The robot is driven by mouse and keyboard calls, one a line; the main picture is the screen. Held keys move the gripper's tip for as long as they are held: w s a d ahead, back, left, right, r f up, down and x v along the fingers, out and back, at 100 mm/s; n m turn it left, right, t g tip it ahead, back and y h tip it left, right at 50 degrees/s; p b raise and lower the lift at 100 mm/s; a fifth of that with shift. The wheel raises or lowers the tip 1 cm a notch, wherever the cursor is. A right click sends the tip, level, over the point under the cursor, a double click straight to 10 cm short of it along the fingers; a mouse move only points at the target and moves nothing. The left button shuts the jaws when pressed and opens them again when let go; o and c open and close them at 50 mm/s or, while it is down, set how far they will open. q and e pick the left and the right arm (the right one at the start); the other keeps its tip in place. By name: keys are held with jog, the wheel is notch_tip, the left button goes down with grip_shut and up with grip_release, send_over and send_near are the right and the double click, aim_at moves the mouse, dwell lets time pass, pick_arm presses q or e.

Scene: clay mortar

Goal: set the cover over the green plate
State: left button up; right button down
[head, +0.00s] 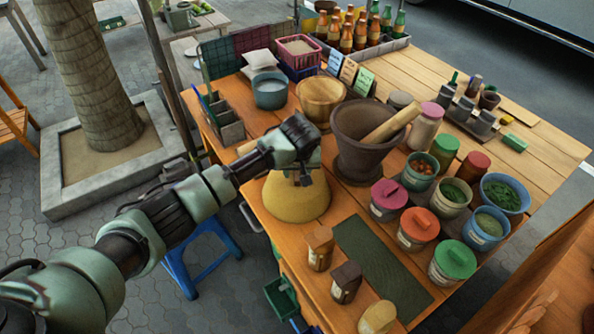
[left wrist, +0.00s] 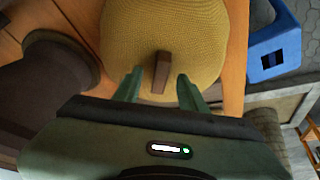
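The cover (head: 297,200) is a yellow woven dome near the table's left edge, beside the clay mortar (head: 352,150). It also fills the upper middle of the left wrist view (left wrist: 165,30). Its brown handle (left wrist: 161,72) stands up between the fingers of my left gripper (left wrist: 161,88), with a gap on each side. My left gripper (head: 303,178) is open over the top of the cover in the head view. I see no green plate; whether one lies under the cover cannot be told. My right gripper is out of view.
Lidded pots (head: 418,230) stand to the right. A wooden bowl (head: 321,97) stands behind. A blue stool (head: 203,250) is on the floor.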

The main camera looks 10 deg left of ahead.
pick_arm(q)
jog(key=shift+s+d+r, duration=0.1)
jog(key=shift+r, duration=0.25)
jog(key=v, duration=0.7)
jog(key=shift+b, duration=0.45)
